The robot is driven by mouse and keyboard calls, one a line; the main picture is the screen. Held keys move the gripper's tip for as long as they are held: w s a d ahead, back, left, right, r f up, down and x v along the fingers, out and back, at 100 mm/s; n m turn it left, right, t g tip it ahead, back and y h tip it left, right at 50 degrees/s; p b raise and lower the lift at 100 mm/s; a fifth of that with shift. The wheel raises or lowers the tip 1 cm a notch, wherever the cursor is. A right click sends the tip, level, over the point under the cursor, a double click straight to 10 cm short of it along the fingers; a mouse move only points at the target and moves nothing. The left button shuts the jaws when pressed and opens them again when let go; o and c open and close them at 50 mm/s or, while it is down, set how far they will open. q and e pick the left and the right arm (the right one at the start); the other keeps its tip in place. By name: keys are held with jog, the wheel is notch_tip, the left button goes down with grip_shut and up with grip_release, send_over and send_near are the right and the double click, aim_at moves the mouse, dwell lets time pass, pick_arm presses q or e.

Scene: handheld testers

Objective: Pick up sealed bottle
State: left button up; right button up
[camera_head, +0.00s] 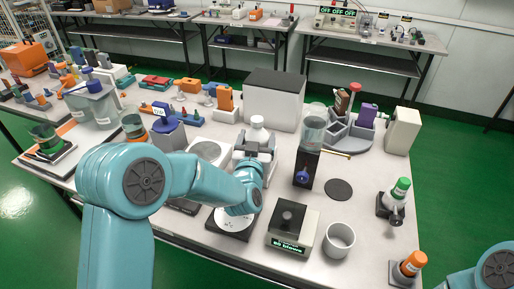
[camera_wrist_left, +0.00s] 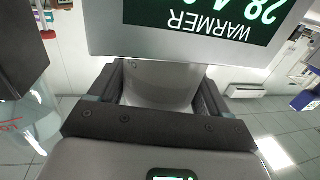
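A white bottle with a white cap (camera_head: 257,122) stands upright near the middle of the table in the head view. My left gripper (camera_head: 254,148) is at its near side, and its fingers hide the lower part. In the left wrist view, a pale rounded body (camera_wrist_left: 160,82), seemingly the bottle, fills the space between the two fingers of my left gripper (camera_wrist_left: 160,88). The fingers flank it closely, but I cannot tell whether they press on it. My right gripper is out of view.
A large grey box (camera_head: 273,99) stands behind the bottle. A black stand with a clear vessel (camera_head: 309,140) is to its right. A green-capped bottle (camera_head: 400,190) and an orange-capped one (camera_head: 412,264) stand near the right edge. A white cup (camera_head: 339,241) is in front. Many devices crowd the left.

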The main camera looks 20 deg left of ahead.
pick_arm(q)
jog(key=shift+r, duration=0.1)
jog(key=shift+c, duration=0.8)
